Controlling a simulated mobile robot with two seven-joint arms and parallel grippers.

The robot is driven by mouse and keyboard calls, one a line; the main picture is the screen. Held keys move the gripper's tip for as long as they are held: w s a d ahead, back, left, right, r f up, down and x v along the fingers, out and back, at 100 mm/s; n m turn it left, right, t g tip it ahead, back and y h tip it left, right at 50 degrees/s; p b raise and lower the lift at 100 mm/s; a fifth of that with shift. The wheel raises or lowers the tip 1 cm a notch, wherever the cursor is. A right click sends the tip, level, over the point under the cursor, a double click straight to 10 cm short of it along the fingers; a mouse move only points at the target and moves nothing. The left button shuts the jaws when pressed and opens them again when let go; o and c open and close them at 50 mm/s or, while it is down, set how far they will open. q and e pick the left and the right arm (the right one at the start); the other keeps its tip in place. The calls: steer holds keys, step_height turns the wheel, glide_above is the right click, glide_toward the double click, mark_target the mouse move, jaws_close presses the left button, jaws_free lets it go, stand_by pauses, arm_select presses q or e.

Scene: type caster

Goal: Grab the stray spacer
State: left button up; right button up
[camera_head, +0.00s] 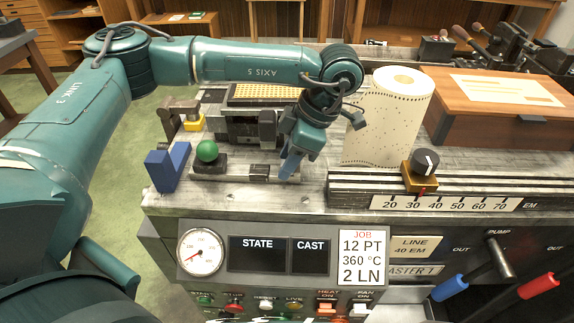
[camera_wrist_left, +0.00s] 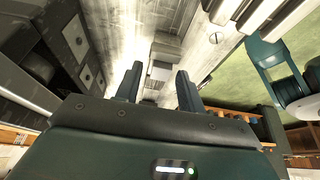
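My left gripper (camera_head: 291,165) points down over the worn metal bench top, to the right of the green-knobbed slide. In the left wrist view my left gripper (camera_wrist_left: 159,82) shows two dark fingers spread apart, with a gap between them. A small pale grey block (camera_wrist_left: 160,69) shows beyond the fingertips, in line with the gap; it may be the stray spacer, but I cannot tell for sure. No contact with it is visible. In the head view the gripper and wrist cover part of this spot. My right gripper is not in view.
A green knob (camera_head: 207,151) and a blue V-shaped block (camera_head: 167,170) stand left of the gripper. A perforated paper roll (camera_head: 389,118) stands to its right. The scale rail (camera_head: 460,203) with its black knob runs along the right front. Green floor lies left of the bench.

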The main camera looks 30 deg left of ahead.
arm_select(q)
jaws_close()
steer(key=shift+r, duration=0.15)
